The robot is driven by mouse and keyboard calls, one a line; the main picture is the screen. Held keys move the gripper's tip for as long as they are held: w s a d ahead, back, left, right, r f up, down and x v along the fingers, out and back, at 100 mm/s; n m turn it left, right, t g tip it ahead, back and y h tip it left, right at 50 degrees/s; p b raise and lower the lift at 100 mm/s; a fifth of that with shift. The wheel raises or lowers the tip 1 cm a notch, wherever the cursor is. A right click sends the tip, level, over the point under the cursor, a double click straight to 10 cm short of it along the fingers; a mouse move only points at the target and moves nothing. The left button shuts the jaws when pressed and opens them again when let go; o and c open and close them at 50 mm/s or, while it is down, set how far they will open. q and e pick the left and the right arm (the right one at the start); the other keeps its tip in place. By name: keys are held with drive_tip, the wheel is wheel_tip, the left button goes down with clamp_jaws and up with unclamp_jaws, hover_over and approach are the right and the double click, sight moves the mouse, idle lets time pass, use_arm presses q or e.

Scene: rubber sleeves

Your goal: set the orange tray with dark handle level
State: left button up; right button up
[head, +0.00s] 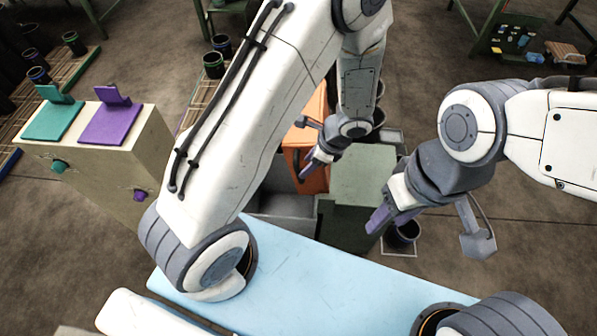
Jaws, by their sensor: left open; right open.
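The orange tray (317,184) stands in the middle of the head view, partly hidden behind my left arm. Its dark handle (297,160) shows on the side facing me. My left gripper (310,166) is open, in front of the tray and close to the handle; I cannot tell whether it touches. My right gripper (380,218) is open and empty, to the right of the tray, over the edge of a green box. The tray's full outline and tilt cannot be made out.
The green box (362,172) stands right of the tray, and a grey bin (285,206) lies in front. A beige cabinet (110,165) with a teal flap (52,122) and a purple flap (112,124) stands left. A dark cup (404,234) is on the floor at right.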

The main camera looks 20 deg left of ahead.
use_arm(q)
drive_tip(key=b+x, duration=0.1)
drive_tip(key=x, duration=0.6)
drive_tip(key=shift+f, duration=0.1)
clamp_jaws()
idle(1.2)
